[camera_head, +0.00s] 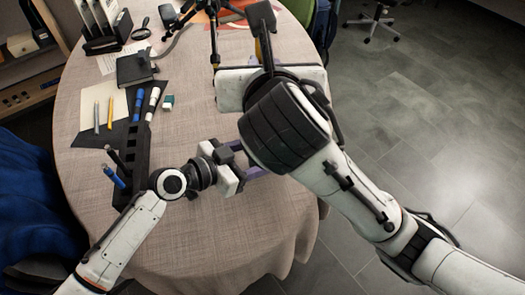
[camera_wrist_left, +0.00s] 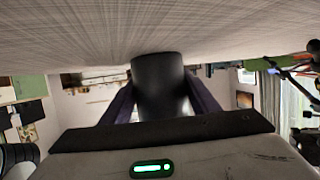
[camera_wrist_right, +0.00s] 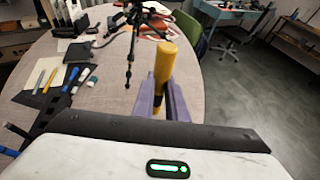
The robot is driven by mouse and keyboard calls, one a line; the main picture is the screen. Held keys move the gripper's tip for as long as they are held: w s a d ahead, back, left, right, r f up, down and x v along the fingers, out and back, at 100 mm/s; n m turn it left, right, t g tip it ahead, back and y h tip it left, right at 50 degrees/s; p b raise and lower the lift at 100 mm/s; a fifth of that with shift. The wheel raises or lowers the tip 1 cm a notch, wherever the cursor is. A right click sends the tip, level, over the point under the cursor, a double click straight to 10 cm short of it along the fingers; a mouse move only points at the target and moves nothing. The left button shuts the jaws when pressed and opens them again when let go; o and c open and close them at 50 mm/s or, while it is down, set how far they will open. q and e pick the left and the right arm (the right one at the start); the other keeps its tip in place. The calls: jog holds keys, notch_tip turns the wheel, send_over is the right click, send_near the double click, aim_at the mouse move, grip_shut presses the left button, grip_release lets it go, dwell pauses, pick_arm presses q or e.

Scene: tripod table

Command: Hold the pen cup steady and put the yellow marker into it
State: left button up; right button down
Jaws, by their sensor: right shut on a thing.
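The yellow marker (camera_wrist_right: 163,68) stands upright between the purple fingers of my right gripper (camera_wrist_right: 163,108) in the right wrist view, with its upper end showing above them. My right gripper is shut on it; in the head view the right arm reaches over the table's right side. The pen cup (camera_wrist_left: 160,85) is a dark cylinder in the left wrist view, which is upside down. My left gripper (camera_wrist_left: 160,103) has a finger on each side of the cup; I cannot tell whether they press on it. In the head view my right wrist hides the cup.
The table (camera_head: 215,235) has free cloth at its front. On its left lie a black tray (camera_head: 133,150) with pens, a notepad (camera_head: 92,115), blue and white markers (camera_head: 153,100) and a black notebook (camera_head: 135,68). A tripod (camera_wrist_right: 129,50) stands on the table beyond my right gripper.

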pick_arm(q)
jog(key=shift+c, duration=0.5)
pick_arm(e)
jog(key=shift+f, duration=0.4)
notch_tip(320, 180, down, 12)
dwell(0.7)
jog(key=shift+f, duration=0.1)
jog(key=c, duration=1.7)
grip_release()
jog(key=v, duration=1.2)
